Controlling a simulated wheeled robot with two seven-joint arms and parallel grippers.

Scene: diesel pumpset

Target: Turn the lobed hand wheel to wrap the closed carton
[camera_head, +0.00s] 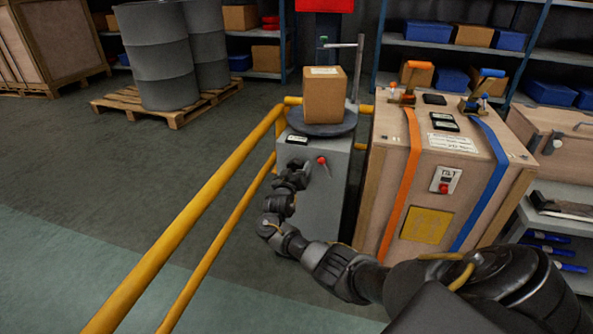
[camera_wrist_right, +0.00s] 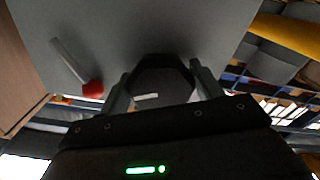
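A brown carton (camera_head: 324,96), closed on top, stands upright on a dark round turntable (camera_head: 342,127) on top of a grey cabinet (camera_head: 327,203). My right gripper (camera_head: 291,176) is at the upper front of this cabinet and covers what lies behind it. In the right wrist view a dark many-sided part (camera_wrist_right: 160,72), apparently the hand wheel, lies between the two spread fingers of the right gripper (camera_wrist_right: 160,83). Whether the fingers touch it cannot be told. A red-knobbed lever (camera_head: 321,160) sits beside the gripper; it also shows in the wrist view (camera_wrist_right: 92,89). My left gripper is not in view.
A yellow railing (camera_head: 200,209) runs along the cabinet's left side. A large wooden crate (camera_head: 395,195) with orange and blue straps stands close on the right. Grey drums (camera_head: 158,60) stand on a pallet at the back left. The floor left of the railing is clear.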

